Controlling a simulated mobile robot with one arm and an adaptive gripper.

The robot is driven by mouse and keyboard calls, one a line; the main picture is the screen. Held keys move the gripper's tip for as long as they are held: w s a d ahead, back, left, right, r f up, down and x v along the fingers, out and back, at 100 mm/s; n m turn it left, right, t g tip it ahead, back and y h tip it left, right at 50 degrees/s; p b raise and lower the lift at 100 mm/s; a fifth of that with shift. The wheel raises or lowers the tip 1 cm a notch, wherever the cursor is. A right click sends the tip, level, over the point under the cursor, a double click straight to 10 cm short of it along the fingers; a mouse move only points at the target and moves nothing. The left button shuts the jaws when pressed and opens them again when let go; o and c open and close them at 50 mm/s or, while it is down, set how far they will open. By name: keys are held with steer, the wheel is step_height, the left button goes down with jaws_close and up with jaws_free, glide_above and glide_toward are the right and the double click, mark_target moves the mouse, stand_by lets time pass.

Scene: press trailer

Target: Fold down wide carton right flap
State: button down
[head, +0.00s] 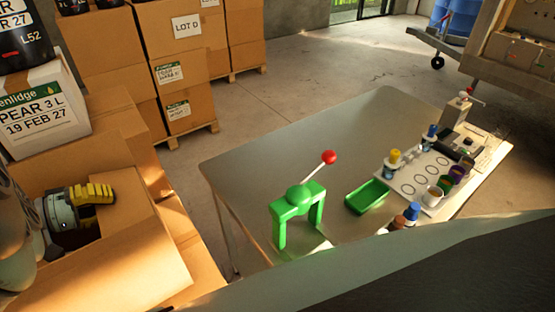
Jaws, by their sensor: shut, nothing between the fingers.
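The wide carton (125,245) fills the lower left, with brown cardboard panels around and below my gripper. A broad flap (150,262) slopes in front of my gripper; I cannot tell for sure which of the carton's flaps it is. My gripper (110,193) has a dark body and yellow fingers pointing right. The fingers are shut and empty, just above or against the cardboard; contact cannot be told. My arm and the frame edge hide the carton's left part.
A white-labelled box (44,112) stands behind the carton. Stacked cartons (165,60) on pallets stand farther back. A grey table (330,130) to the right holds a green press (297,200) with a red-knobbed lever, a green tray (367,197) and small bottles.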

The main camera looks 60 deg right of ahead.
steer(key=c, duration=1.7)
jaws_free()
steer(key=o, duration=0.5)
steer(key=shift+d, duration=0.1)
steer(key=v, duration=0.7)
steer(key=shift+a, duration=0.3)
steer(key=shift+o, duration=0.4)
